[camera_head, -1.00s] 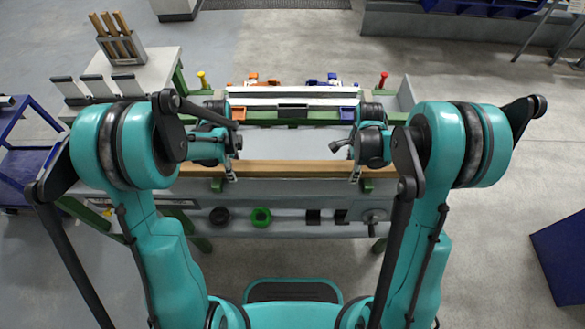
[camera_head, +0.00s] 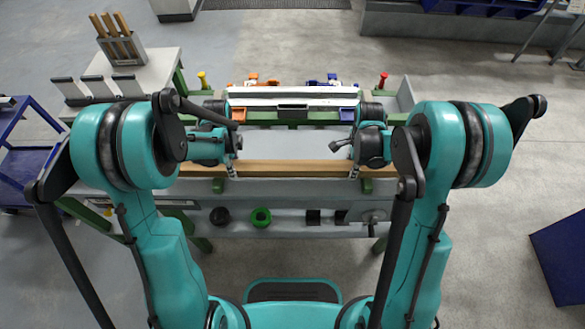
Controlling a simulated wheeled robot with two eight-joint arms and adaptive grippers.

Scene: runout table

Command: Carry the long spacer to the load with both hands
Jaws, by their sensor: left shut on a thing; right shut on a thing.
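The long spacer, a light wooden bar (camera_head: 290,168), lies level left to right across the near side of the table. My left gripper (camera_head: 232,172) is shut on it left of its middle. My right gripper (camera_head: 354,172) is shut on it right of its middle. My arms hide parts of the bar's ends. A long silver and white bar (camera_head: 285,96), possibly the load, lies farther back along the table with a dark block at its middle. I cannot tell whether the spacer touches the surface below it.
Orange clamps (camera_head: 262,80) and blue clamps (camera_head: 328,80) stand behind the silver bar. A yellow-and-red post (camera_head: 203,80) and a red post (camera_head: 382,80) flank them. A side table (camera_head: 150,72) with a box of wooden sticks is at left. The grey panel between spacer and bar is clear.

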